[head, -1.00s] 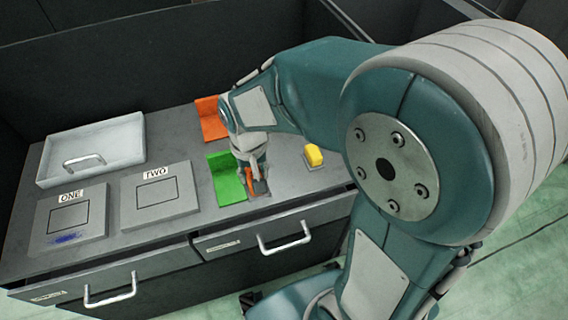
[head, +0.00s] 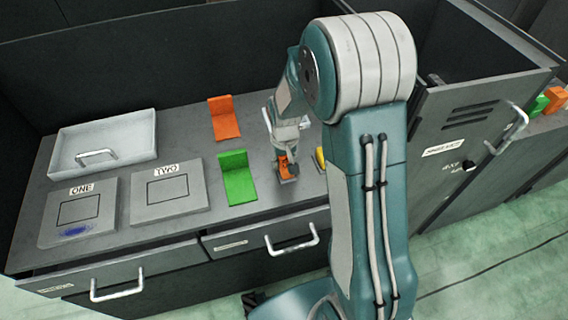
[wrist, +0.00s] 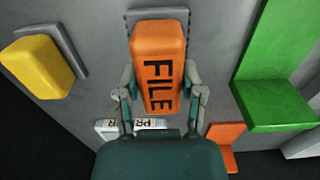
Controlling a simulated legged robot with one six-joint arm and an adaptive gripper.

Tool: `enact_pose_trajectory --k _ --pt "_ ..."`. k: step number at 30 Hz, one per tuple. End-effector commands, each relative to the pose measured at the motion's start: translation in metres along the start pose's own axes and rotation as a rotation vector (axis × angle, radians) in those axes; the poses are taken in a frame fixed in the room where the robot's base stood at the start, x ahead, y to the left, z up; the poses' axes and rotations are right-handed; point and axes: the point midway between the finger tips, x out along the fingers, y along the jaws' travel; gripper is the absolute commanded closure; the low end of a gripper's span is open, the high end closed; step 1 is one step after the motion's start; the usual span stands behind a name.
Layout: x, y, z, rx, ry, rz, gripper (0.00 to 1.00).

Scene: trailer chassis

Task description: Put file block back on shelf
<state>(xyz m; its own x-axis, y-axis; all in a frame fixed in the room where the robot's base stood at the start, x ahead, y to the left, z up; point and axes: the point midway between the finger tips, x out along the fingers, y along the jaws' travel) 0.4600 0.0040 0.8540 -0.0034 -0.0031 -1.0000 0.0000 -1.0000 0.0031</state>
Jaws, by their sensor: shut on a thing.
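The file block, orange with black FILE lettering, is between the fingers of my gripper in the wrist view (wrist: 158,70). My gripper (wrist: 162,92) is shut on its sides. In the head view my gripper (head: 287,156) points down at the counter, with the orange block (head: 285,167) small below it. A dark pad shows beneath the block; I cannot tell whether the two touch. No shelf is clearly identifiable in these views.
A green bookend (head: 238,180) stands left of the block, an orange bookend (head: 224,118) behind. A yellow block (wrist: 38,66) sits beside it, partly hidden by my arm in the head view. A tray (head: 103,145) and a cabinet (head: 470,140) flank the counter.

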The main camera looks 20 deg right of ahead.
Motion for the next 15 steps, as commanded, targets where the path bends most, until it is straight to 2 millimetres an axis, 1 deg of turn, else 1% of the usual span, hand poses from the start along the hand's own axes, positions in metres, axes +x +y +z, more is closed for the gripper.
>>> enact_pose_trajectory --k 1,3,12,13,14,15 --pt "0.0078 0.0012 0.0005 0.001 -0.002 -0.001 1.00" --pt "0.0127 0.0016 0.0003 0.001 0.000 -0.001 1.00" --pt "0.0146 -0.0008 0.0003 0.001 0.001 0.001 1.00" --pt "0.0142 -0.0008 0.0003 0.001 0.001 0.001 0.36" --pt "0.0141 -0.0009 0.0003 0.001 0.001 0.001 0.23" --pt "0.0141 -0.0009 0.0004 0.001 0.001 0.001 0.15"
